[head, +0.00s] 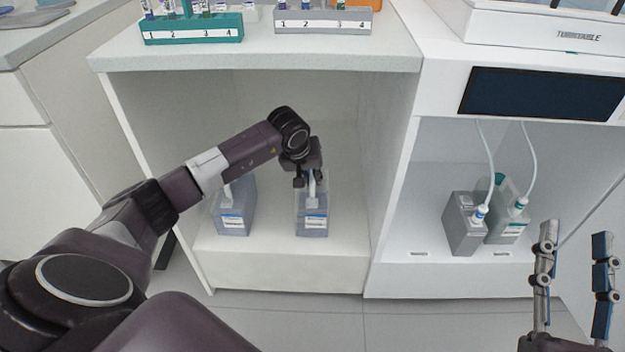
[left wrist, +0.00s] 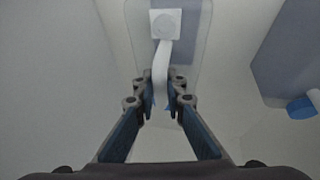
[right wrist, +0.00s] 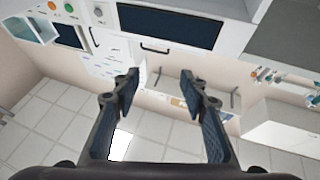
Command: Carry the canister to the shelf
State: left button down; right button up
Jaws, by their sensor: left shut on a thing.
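A translucent canister (head: 312,221) with a white handle and a blue-and-white label stands upright on the low shelf (head: 285,270) inside the open cabinet bay. My left gripper (head: 308,180) reaches into the bay from above and is shut on this canister's handle. In the left wrist view the fingers (left wrist: 160,95) close around the white handle (left wrist: 160,70), below a square white cap. A second similar canister (head: 235,208) stands to its left, apart from it. My right gripper (head: 573,265) is open and empty at the lower right, in front of the machine.
Two canisters, one grey (head: 463,222) and one grey-green (head: 507,215), stand in the right bay with tubes running up from them. Tube racks (head: 192,28) stand on the counter (head: 260,57) above the left bay. The floor in front is clear.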

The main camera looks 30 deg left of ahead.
pick_arm(q)
jog(key=shift+w, duration=0.1)
pick_arm(e)
jog(key=shift+s+r+t, duration=0.25)
jog(key=shift+r+t, duration=0.05)
jog(key=shift+r, duration=0.2)
jog(key=shift+s, duration=0.1)
pick_arm(q)
jog(key=shift+f+b, duration=0.35)
pick_arm(e)
jog(key=shift+s+r+t+y, duration=0.15)
jog(key=shift+s+r+t, duration=0.25)
jog(key=shift+r, duration=0.2)
jog(key=shift+s+r+t+y, duration=0.15)
jog(key=shift+s+r+t, duration=0.1)
jog(key=shift+r+t, duration=0.25)
jog(key=shift+r, duration=0.15)
pick_arm(q)
jog(key=shift+f, duration=0.1)
pick_arm(e)
jog(key=shift+s+d+r, duration=0.1)
jog(key=shift+s+r, duration=0.05)
jog(key=shift+s, duration=0.05)
pick_arm(q)
jog(key=shift+f, duration=0.1)
pick_arm(e)
jog(key=shift+s+r, duration=0.2)
